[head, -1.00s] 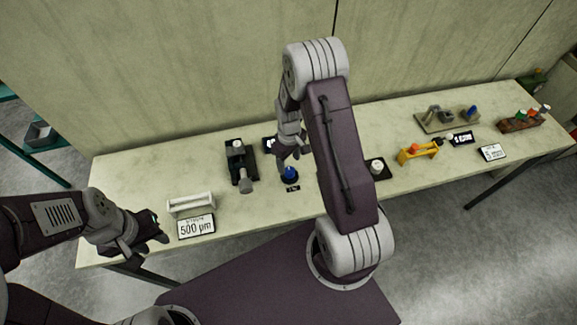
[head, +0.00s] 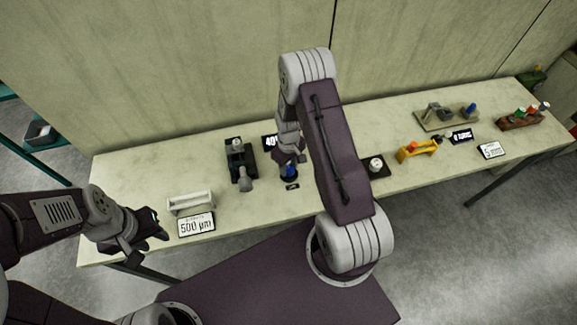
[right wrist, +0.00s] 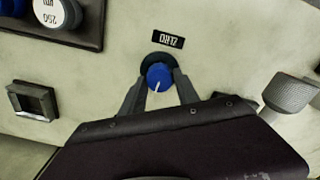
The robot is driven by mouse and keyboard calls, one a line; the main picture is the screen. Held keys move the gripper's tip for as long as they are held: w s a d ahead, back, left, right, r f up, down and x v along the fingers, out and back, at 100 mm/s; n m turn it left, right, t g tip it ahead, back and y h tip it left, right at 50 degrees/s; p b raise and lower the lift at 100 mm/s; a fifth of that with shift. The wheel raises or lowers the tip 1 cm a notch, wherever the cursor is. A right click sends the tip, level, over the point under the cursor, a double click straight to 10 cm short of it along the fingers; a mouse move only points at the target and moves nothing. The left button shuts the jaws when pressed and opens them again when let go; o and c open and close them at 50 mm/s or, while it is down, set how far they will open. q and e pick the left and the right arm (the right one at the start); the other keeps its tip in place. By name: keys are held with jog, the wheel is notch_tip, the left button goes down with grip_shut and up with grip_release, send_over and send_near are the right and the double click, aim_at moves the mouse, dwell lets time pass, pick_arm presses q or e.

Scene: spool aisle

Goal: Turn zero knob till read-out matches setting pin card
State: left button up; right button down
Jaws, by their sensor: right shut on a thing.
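The blue zero knob (head: 290,172) stands on the bench, with a small dark label (head: 292,187) in front of it. In the right wrist view the knob (right wrist: 158,77) has a white pointer line and its label (right wrist: 168,39) appears upside down. My right gripper (right wrist: 159,88) is shut on the knob, one finger on each side. The dark read-out (head: 270,142) behind the knob shows digits starting with 40; my right arm hides the rest. The white card (head: 196,226) at the front left reads 500 µm. My left gripper (head: 152,226) is open and empty beside that card.
A black stand with a grey cylinder (head: 245,184) is left of the knob, and a pale rack (head: 190,203) is behind the card. A black base with a white-topped part (head: 376,165) is to the right. Further right are a yellow holder (head: 417,151) and another card (head: 491,150).

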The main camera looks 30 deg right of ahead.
aim_at(289, 168)
jog(key=m, duration=0.3)
jog(key=shift+m, duration=0.4)
jog(key=c, duration=0.9)
grip_release()
jog(key=shift+s, duration=0.1)
jog(key=shift+r, duration=0.15)
notch_tip(289, 168, up, 9)
jog(key=b, duration=0.1)
